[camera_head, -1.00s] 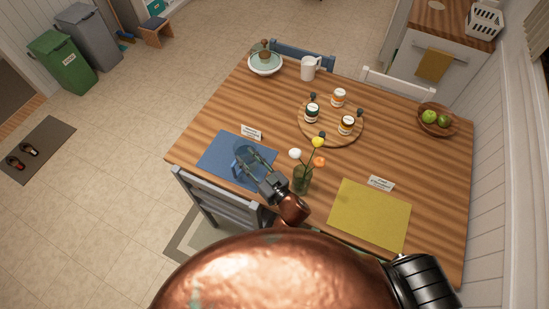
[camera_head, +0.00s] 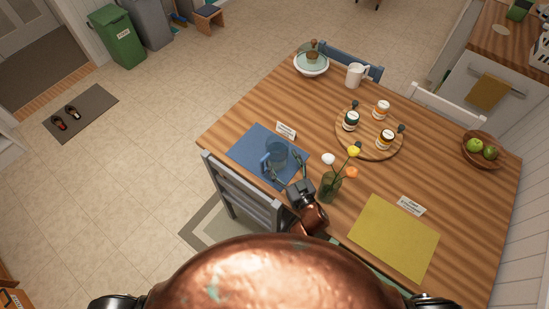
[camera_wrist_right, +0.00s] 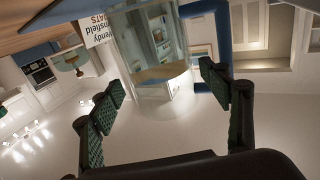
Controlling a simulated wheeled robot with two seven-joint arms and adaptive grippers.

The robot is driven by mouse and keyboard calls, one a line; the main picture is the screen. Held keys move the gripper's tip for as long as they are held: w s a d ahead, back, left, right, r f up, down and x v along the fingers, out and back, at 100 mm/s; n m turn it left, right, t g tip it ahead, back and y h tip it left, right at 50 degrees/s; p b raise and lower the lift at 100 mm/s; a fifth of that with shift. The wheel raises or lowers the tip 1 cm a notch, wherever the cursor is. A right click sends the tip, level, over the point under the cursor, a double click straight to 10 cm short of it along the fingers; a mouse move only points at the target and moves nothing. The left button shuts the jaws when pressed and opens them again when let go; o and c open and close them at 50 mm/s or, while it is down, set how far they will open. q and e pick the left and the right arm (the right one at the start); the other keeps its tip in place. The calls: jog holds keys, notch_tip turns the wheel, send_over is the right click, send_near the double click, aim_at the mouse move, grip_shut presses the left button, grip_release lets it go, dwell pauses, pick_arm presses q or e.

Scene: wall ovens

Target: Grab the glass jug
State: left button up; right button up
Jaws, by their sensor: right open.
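The clear glass jug (camera_head: 277,151) stands upright on the blue mat (camera_head: 245,143) in the head view, with its handle toward the lower left. My right gripper (camera_head: 287,167) is open and empty, at the jug's lower right. In the right wrist view the jug (camera_wrist_right: 150,55) rises ahead of the spread fingers of the right gripper (camera_wrist_right: 162,84), between them and toward the top. Whether a finger touches the glass, I cannot tell. My left gripper is out of view.
A green vase (camera_head: 330,187) with flowers stands close to the right of my right gripper. A name card (camera_head: 286,131) is behind the jug. A chair (camera_head: 243,195) is at the table's near edge. A round board (camera_head: 370,147) with jars lies farther back. The yellow mat (camera_head: 394,237) is empty.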

aim_at(273, 142)
jog(key=x, duration=0.4)
jog(key=shift+w+a, duration=0.1)
jog(key=shift+w, duration=0.1)
jog(key=shift+c, duration=0.3)
jog(key=c, duration=1.6)
jog(key=shift+r, duration=0.1)
jog(key=shift+c, duration=0.4)
jog(key=shift+r, duration=0.2)
